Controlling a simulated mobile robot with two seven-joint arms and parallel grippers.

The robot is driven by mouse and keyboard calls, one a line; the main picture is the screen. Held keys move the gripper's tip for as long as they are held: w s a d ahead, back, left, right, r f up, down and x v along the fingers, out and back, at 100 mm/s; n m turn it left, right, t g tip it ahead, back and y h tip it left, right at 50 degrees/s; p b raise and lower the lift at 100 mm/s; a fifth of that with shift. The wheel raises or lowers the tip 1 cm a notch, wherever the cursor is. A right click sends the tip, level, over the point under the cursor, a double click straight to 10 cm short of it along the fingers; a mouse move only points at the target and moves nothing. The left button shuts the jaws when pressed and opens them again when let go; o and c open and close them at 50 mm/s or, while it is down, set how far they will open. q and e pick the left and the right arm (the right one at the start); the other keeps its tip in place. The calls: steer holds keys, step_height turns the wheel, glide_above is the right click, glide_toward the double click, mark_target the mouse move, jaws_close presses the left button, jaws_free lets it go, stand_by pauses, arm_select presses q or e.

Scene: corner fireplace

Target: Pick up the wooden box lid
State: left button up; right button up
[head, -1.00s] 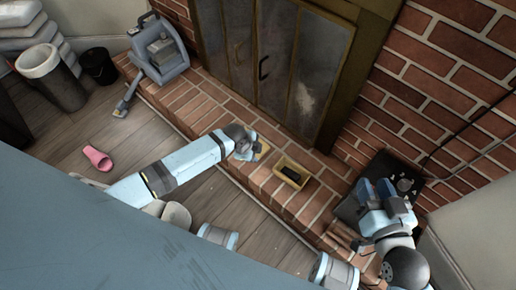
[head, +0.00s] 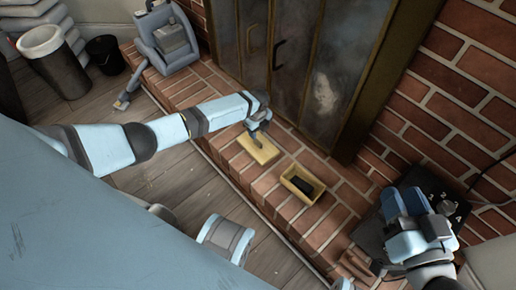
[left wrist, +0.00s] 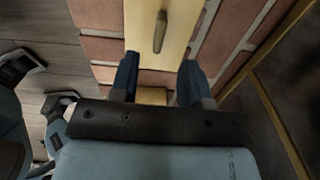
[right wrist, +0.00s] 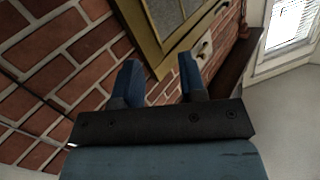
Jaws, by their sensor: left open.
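The wooden box lid (head: 262,153) is a flat pale-yellow board lying on the brick hearth. In the left wrist view the lid (left wrist: 143,22) shows a small dark handle (left wrist: 160,31) on its top. My left gripper (head: 258,133) is above the lid in the head view, fingers pointing down. In the left wrist view the left gripper (left wrist: 159,72) is open, with the handle ahead of its fingertips, not between them. The open yellow wooden box (head: 298,193) stands to the right of the lid. My right gripper (right wrist: 160,72) is open and empty, away from both.
A dark object (head: 302,185) lies in the box. Glass fireplace doors (head: 290,60) stand behind the hearth (head: 215,100). A dark panel with knobs (head: 375,235) is near my right gripper (head: 402,203). A grey appliance (head: 165,40) stands at the hearth's far left.

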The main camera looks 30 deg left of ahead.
mark_target(259, 142)
arm_select(q)
steer(key=shift+f, duration=0.85)
steer(key=shift+d+f+b, duration=0.15)
steer(key=shift+f+b, duration=0.4)
steer(key=shift+b, duration=0.05)
steer(key=f+b, duration=0.2)
steer(key=f, duration=0.1)
steer(key=shift+s+d+f+b, duration=0.25)
steer(key=shift+d+f+b, duration=0.1)
steer(key=shift+f+b, duration=0.05)
steer(key=shift+f, duration=0.25)
steer(key=shift+r, duration=0.1)
jaws_close()
arm_select(e)
steer(key=w+n+t, duration=0.1)
steer(key=w+d+n, duration=0.1)
steer(key=n, duration=0.1)
steer(key=shift+w+d+r+t+y, duration=0.2)
steer(key=shift+t+y, duration=0.1)
steer(key=shift+t, duration=0.1)
